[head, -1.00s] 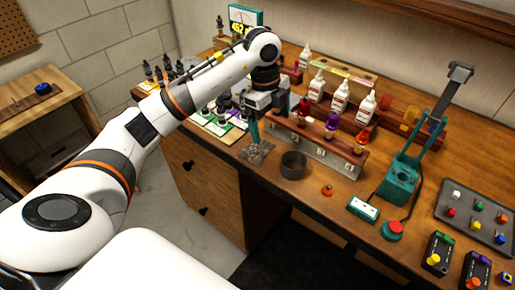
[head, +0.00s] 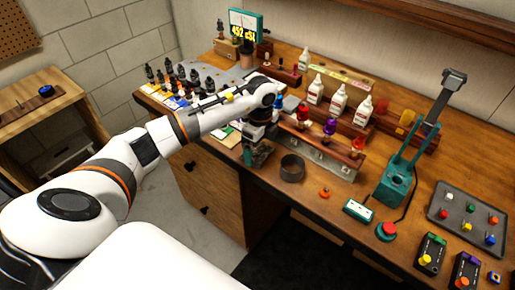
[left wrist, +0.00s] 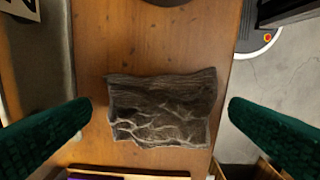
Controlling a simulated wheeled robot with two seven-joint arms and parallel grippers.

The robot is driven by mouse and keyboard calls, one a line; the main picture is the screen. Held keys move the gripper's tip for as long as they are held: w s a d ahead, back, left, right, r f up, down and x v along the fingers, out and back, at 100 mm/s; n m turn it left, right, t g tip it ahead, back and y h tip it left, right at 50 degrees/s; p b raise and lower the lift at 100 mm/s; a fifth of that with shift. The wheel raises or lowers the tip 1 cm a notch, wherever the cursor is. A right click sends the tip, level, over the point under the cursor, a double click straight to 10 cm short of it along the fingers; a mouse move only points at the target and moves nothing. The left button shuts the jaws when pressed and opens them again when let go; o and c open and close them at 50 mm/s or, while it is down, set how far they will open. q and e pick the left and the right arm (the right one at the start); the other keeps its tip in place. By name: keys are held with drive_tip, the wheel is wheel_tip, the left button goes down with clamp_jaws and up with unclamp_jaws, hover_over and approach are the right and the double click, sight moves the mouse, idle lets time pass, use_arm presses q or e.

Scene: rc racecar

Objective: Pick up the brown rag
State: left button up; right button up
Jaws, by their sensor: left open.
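The brown rag (left wrist: 163,112) lies crumpled on the wooden worktop in the left wrist view, dark grey-brown with pale crease lines. My left gripper (left wrist: 160,105) is open with its green fingers on either side of the rag, apart from it and empty. My right gripper is in neither view.
A teal press (head: 397,185) is farther right. The bench's front edge (head: 300,208) is close by.

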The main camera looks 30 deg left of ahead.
use_arm(q)
drive_tip(key=shift+f, duration=0.5)
drive_tip(key=shift+c, duration=0.2)
drive_tip(key=c, duration=0.9)
drive_tip(key=shift+r, duration=0.1)
